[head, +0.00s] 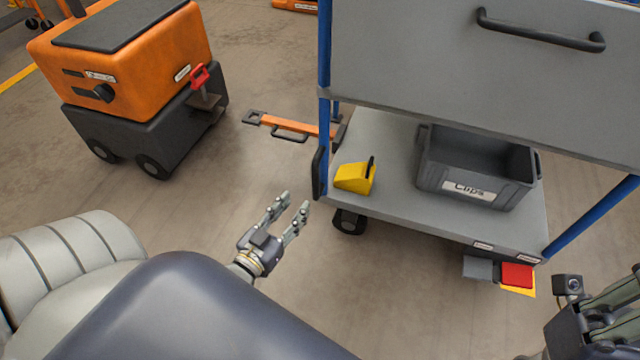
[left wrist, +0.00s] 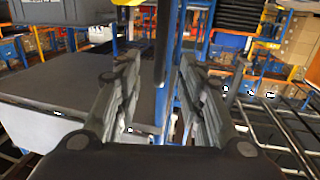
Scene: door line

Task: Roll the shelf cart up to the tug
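The shelf cart, with grey shelves (head: 390,200) and blue posts (head: 325,45), stands at the right of the head view. A black upright handle (head: 319,172) is on its left corner. Its orange drawbar (head: 290,127) points toward the orange tug (head: 135,65), whose red-handled hitch (head: 198,78) faces the cart, with floor between. My left gripper (head: 295,202) is open and empty, left of and short of the handle. In the left wrist view a dark upright bar (left wrist: 162,45), apparently that handle, shows between the spread fingers. My right gripper (head: 605,310) is partly cut off at lower right.
A grey bin marked Clips (head: 475,185) and a yellow wedge (head: 352,178) sit on the lower shelf. A red pedal (head: 517,274) and a grey pedal (head: 478,267) stick out at its near edge.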

